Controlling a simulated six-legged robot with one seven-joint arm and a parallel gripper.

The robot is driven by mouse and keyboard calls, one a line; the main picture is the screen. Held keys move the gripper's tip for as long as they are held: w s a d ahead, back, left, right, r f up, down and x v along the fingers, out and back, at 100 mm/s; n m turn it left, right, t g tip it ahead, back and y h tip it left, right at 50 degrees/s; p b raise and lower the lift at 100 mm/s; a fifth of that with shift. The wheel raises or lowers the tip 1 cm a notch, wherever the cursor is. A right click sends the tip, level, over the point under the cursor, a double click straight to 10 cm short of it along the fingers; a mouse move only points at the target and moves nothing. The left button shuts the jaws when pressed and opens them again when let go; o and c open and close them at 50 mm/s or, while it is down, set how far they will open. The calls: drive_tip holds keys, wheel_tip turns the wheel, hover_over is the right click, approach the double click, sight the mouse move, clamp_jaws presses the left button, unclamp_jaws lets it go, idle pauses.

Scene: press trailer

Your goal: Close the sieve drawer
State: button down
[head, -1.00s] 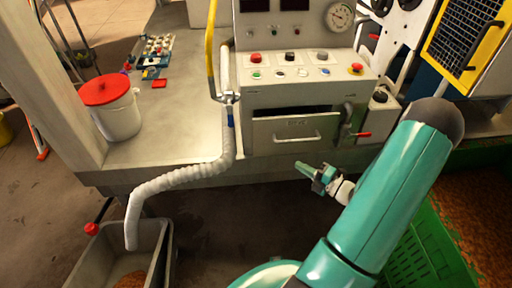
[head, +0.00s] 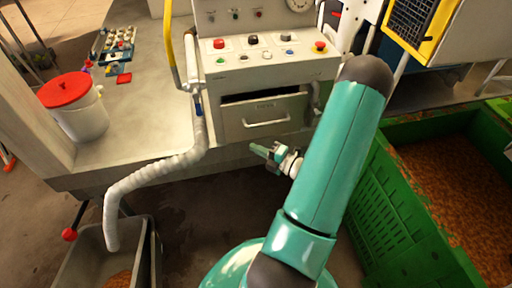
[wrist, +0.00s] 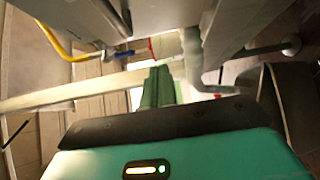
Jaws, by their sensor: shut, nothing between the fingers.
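The sieve drawer (head: 264,121) is a grey front with a bar handle (head: 266,123), set in the machine below the button panel. A dark gap shows along its top, so it stands partly out. My gripper (head: 262,152) is shut and empty, just below and in front of the drawer, apart from it, with its fingers pointing left. In the wrist view the green fingers (wrist: 158,88) are together with nothing between them. I cannot make out the drawer for certain in the wrist view.
A ribbed pale hose (head: 150,172) runs from the machine down to a grey bin (head: 80,270). A white bucket (head: 82,122) with a red lid stands on the bench at left. A green crate (head: 410,225) of brown granules is at right. A lever stands right beside the drawer.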

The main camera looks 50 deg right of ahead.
sight(242, 126)
drive_tip(key=w, duration=0.9)
drive_tip(key=shift+d, duration=0.2)
drive_tip(key=shift+w+d, duration=0.35)
drive_tip(key=shift+w, duration=0.15)
drive_tip(key=w+d, duration=0.1)
drive_tip(key=w, duration=0.1)
drive_tip(key=w+d, duration=0.1)
drive_tip(key=shift+w+d, duration=0.3)
drive_tip(key=shift+w, duration=0.1)
drive_tip(key=shift+w+d+r, duration=0.1)
drive_tip(key=shift+w+d, duration=0.05)
